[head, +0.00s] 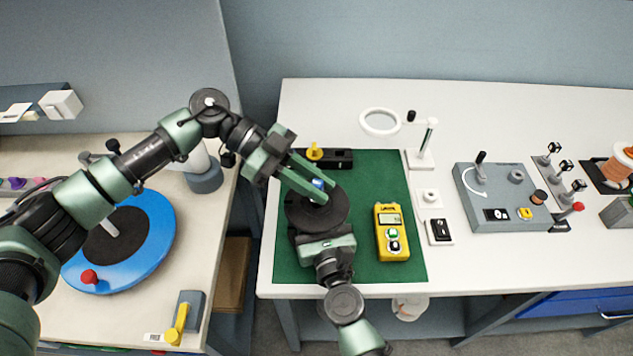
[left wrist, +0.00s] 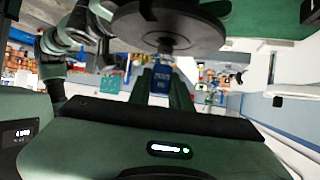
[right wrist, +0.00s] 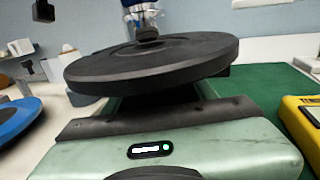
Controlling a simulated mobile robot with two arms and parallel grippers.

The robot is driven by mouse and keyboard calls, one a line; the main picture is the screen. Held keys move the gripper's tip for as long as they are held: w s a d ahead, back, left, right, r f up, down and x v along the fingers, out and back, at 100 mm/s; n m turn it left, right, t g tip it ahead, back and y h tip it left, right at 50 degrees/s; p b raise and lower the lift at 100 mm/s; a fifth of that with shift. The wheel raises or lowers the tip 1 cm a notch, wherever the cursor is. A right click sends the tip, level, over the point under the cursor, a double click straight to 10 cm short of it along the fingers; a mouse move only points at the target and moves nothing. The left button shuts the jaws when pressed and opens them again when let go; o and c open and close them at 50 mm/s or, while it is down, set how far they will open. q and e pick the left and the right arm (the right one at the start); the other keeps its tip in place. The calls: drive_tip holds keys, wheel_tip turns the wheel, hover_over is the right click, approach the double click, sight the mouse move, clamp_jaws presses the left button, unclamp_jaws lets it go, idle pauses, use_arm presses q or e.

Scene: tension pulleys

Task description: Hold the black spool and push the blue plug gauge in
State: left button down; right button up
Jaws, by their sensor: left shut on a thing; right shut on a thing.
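The black spool (head: 322,216) is over the green mat in the head view, and its wide flange shows in the left wrist view (left wrist: 170,30) and the right wrist view (right wrist: 150,65). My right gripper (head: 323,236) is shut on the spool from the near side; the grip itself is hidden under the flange. The blue plug gauge (head: 318,183) is at the tips of my left gripper (head: 316,188), which is shut on it. The plug gauge also shows between the fingers in the left wrist view (left wrist: 161,80), close to the spool's hub. I cannot tell how far in it sits.
A yellow meter (head: 391,232) lies right of the spool on the green mat (head: 380,175). A grey panel (head: 503,198) stands further right.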

use_arm(q)
drive_tip(key=shift+f, duration=1.1)
drive_tip(key=shift+a+f, duration=0.1)
drive_tip(key=shift+f, duration=0.1)
drive_tip(key=c, duration=1.2)
unclamp_jaws()
drive_tip(key=shift+r, duration=0.1)
drive_tip(key=shift+r, duration=0.1)
drive_tip(key=v, duration=1.2)
